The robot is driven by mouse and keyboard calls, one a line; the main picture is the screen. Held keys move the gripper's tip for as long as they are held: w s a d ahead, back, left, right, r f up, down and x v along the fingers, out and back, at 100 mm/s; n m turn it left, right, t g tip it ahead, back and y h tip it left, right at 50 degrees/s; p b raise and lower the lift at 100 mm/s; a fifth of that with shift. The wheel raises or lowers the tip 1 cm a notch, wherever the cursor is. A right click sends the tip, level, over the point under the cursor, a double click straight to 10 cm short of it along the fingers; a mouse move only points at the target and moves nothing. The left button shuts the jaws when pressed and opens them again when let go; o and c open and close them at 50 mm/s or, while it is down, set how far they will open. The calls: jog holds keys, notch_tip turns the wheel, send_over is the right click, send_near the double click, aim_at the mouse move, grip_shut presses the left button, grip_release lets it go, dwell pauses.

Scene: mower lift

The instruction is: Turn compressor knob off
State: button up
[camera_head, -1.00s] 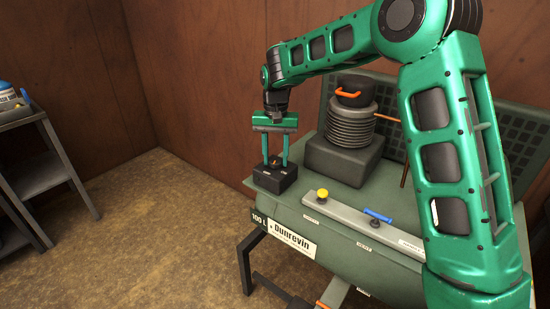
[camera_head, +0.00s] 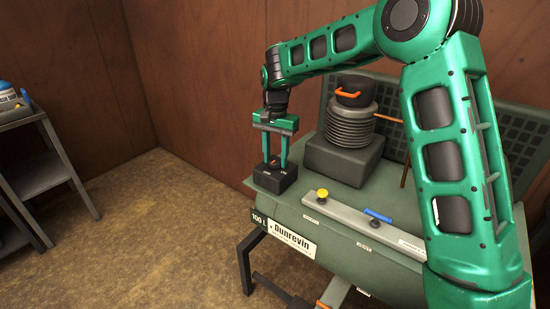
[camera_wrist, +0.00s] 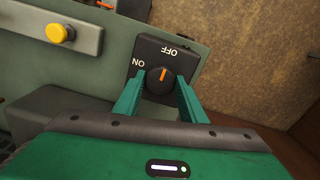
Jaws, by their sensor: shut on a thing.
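The compressor knob (camera_wrist: 159,82) is a round black dial with an orange pointer line, on a black switch box (camera_wrist: 172,55) marked ON at left and OFF at top right, upside down. The pointer aims up and slightly right, between the two words and nearer OFF. My gripper (camera_wrist: 160,88) is shut on the knob, one green finger on each side. In the head view my gripper (camera_head: 275,163) reaches straight down onto the switch box (camera_head: 275,178) at the left end of the compressor (camera_head: 350,262).
A yellow knob (camera_head: 323,194) and a blue lever (camera_head: 378,215) stand on the grey panel (camera_head: 347,222) to the right. The ribbed cylinder (camera_head: 351,128) with an orange handle stands behind. A shelf cart (camera_head: 38,180) is far left, with open floor between.

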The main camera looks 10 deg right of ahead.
aim_at(275, 160)
jog(key=shift+w+r, duration=0.15)
jog(key=o, duration=1)
notch_tip(275, 160, up, 11)
jog(key=shift+f, duration=0.2)
